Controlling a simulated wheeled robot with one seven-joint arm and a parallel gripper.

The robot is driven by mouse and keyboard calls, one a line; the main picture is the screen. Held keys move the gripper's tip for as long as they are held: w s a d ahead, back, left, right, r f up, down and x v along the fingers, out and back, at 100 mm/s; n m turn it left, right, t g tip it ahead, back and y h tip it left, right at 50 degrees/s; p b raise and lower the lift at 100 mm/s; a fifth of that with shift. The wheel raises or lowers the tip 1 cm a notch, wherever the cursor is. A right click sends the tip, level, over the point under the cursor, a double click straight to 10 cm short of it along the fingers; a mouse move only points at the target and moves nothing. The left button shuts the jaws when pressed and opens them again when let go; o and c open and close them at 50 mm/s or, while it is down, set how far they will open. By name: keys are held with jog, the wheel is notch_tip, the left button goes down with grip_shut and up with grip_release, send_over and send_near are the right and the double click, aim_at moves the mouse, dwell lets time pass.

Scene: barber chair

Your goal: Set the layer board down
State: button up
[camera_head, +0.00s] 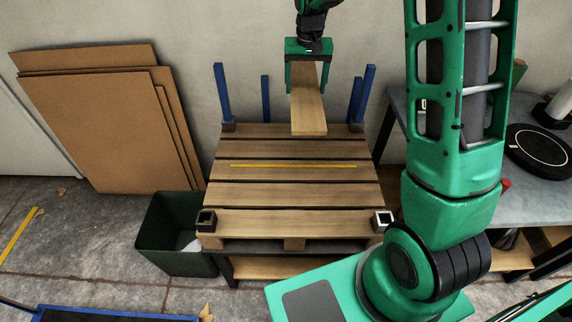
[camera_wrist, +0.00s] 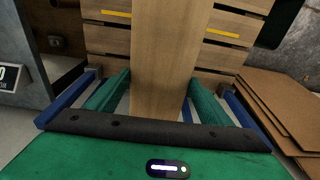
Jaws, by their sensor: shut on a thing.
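The layer board (camera_head: 309,113) is a light wooden plank, held lengthwise above the far part of the pallet. In the wrist view the board (camera_wrist: 170,50) runs from between the fingers out over the pallet slats. My gripper (camera_head: 308,75) is green and shut on the board, with a finger at each side. The wooden pallet (camera_head: 290,195) lies below, with a yellow line (camera_head: 293,166) across its slats. From these views I cannot tell how high the board is above the slats.
Blue posts (camera_head: 222,92) rise at the pallet's back corners, with more (camera_head: 368,92) on the right. Brown sheets (camera_head: 105,125) lean on the wall. A dark green bin (camera_head: 172,232) stands left, and a grey bench (camera_head: 530,185) right.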

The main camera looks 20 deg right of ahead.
jog(key=shift+w+d, duration=0.15)
jog(key=shift+w, duration=0.15)
jog(key=shift+w+a, duration=0.1)
jog(key=shift+a, duration=0.1)
jog(key=s+a+f, duration=0.1)
jog(key=a+f, duration=0.4)
jog(key=f, duration=0.3)
jog(key=s+a+f, duration=0.1)
jog(key=a+f, duration=0.4)
jog(key=f, duration=0.4)
send_over(302, 175)
jog(key=f, duration=0.6)
jog(key=shift+s+a+f, duration=0.1)
jog(key=shift+s+f, duration=0.1)
jog(key=shift+f, duration=2.15)
jog(key=o, duration=1.2)
